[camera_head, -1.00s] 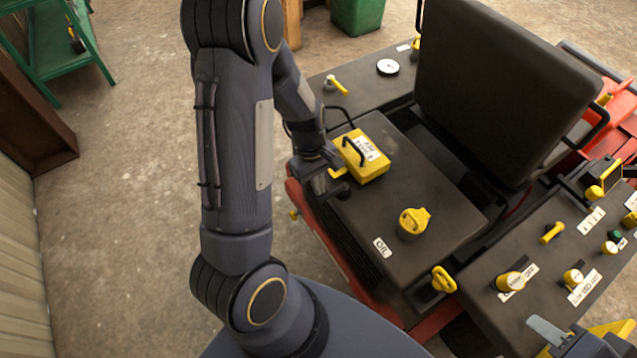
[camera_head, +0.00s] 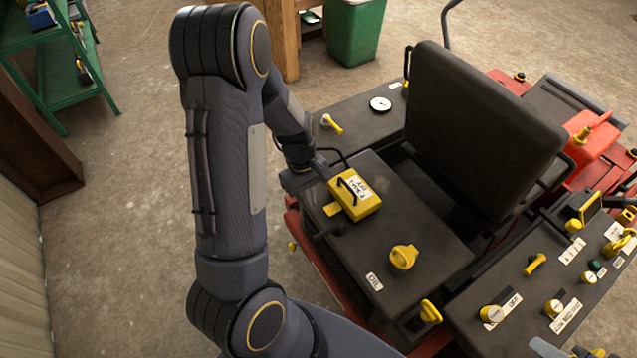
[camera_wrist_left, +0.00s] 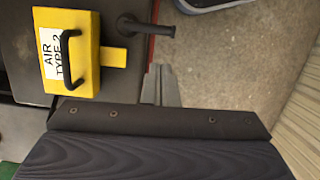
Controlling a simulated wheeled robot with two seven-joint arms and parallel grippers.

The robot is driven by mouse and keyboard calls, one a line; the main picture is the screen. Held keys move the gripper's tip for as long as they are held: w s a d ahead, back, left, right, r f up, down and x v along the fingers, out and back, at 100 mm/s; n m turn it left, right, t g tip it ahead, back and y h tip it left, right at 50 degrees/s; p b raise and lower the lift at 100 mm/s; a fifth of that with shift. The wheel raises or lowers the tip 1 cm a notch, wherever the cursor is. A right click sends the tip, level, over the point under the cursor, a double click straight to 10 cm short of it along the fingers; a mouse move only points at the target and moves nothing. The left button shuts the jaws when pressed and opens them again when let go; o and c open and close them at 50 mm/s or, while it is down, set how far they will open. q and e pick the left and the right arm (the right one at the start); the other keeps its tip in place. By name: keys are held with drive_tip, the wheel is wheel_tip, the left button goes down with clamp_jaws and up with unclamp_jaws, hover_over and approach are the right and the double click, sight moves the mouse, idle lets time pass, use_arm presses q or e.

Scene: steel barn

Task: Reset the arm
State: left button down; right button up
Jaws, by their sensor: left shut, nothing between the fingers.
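My left arm (camera_head: 228,165) stands upright at the left of the head view. Its forearm reaches behind the upper arm toward the yellow box. My left gripper is mostly hidden in the head view. In the left wrist view its fingertips (camera_wrist_left: 159,86) are shut and empty. They point at the edge of the machine and the floor, apart from the yellow box. The yellow box (camera_head: 367,204), labelled AIR TYPE 2 with a black handle, sits on the machine's dark left panel (camera_head: 428,225). It also shows in the wrist view (camera_wrist_left: 87,77). My right gripper is not clearly seen.
A black seat (camera_head: 480,130) stands behind the panel. A yellow cap (camera_head: 403,257) and several yellow knobs rise from the panels. A green bin (camera_head: 355,32) and green shelf (camera_head: 75,75) stand behind. The concrete floor (camera_head: 130,230) at left is clear.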

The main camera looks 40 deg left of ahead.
use_arm(q)
drive_tip(key=s+d+r+m+t, duration=0.2)
drive_tip(key=s+d+r+m, duration=0.1)
drive_tip(key=r, duration=0.3)
drive_tip(key=s+d+r+m+t+h, duration=0.1)
drive_tip(key=s+d+r+m+t, duration=0.1)
drive_tip(key=s+r+m, duration=0.3)
drive_tip(key=s+d+r+m+t, duration=0.2)
drive_tip(key=s+d+r+m, duration=0.2)
drive_tip(key=r, duration=0.5)
drive_tip(key=shift+s+d+r, duration=0.25)
drive_tip(key=shift+s+d, duration=0.15)
drive_tip(key=shift+s, duration=0.5)
